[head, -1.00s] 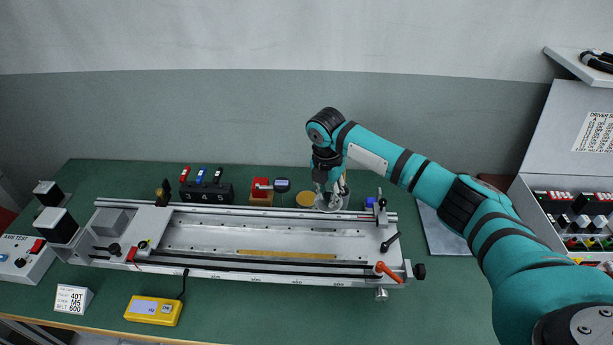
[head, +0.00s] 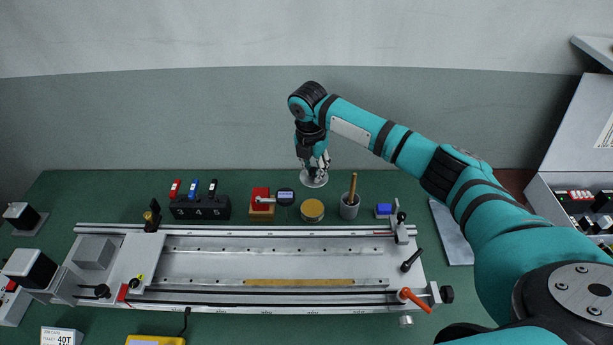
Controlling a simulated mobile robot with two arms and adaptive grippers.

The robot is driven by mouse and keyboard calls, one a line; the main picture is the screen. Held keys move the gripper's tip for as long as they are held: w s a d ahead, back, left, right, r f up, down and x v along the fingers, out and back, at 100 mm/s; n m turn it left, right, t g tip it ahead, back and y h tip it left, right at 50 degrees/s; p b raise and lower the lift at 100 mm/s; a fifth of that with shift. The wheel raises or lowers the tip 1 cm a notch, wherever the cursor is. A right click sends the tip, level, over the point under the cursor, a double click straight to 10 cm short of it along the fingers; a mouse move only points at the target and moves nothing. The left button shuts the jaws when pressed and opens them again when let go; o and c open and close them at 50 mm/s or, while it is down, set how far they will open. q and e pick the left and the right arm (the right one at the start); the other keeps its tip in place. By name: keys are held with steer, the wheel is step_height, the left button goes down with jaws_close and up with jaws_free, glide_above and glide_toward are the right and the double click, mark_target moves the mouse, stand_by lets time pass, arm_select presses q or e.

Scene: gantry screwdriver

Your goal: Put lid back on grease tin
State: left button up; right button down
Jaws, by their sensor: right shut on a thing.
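The grease tin (head: 312,211) is a short round tin with a yellow-brown top face, standing on the green bench behind the rail. My right gripper (head: 316,172) points down behind the tin and is shut on the lid (head: 314,180), a pale silver disc. The lid is apart from the tin, farther back on the picture. I cannot tell whether it hangs above the bench or touches it. The fingers hide part of the lid. My left gripper is not in view.
A grey cup (head: 350,209) with a brown-handled tool stands right of the tin. The long metal gantry rail (head: 270,262) lies in front.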

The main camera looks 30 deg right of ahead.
mark_target(313, 176)
steer(key=shift+w+f, duration=0.1)
steer(key=shift+w, duration=0.2)
step_height(313, 176, down, 5)
steer(key=b, duration=0.3)
steer(key=shift+s, duration=0.15)
steer(key=shift+w+f+b, duration=0.2)
steer(key=shift+f+b, duration=0.75)
steer(key=shift+f, duration=0.05)
steer(key=shift+s+f+b, duration=0.1)
steer(key=shift+f+b, duration=0.3)
steer(key=shift+b, duration=0.1)
step_height(313, 176, down, 3)
steer(key=b, duration=0.4)
steer(key=shift+f, duration=1.2)
steer(key=shift+r+p, duration=0.1)
steer(key=shift+p, duration=0.6)
